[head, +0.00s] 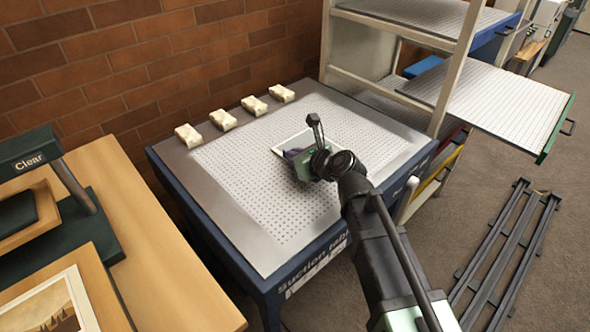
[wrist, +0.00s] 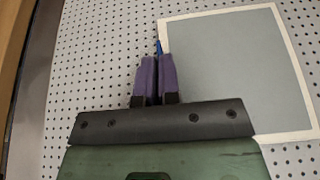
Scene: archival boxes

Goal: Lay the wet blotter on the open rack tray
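A grey sheet with a cream border (wrist: 235,65), which looks like the blotter, lies flat over the perforated suction table (head: 240,165). In the head view, its pale corner (head: 291,143) shows behind my gripper (head: 297,160). In the wrist view, my gripper (wrist: 158,58) has its two purple fingers nearly together at the sheet's left edge, with a small blue tab (wrist: 158,46) at their tips. They look closed on this tab. Whether the sheet touches the table is unclear. The open rack tray (head: 490,95), perforated with a green front, sticks out at the right.
Several cream blocks (head: 225,120) line the table's back edge. The rack's upright post (head: 455,65) rises between table and tray. A dark slatted frame (head: 505,250) lies on the floor.

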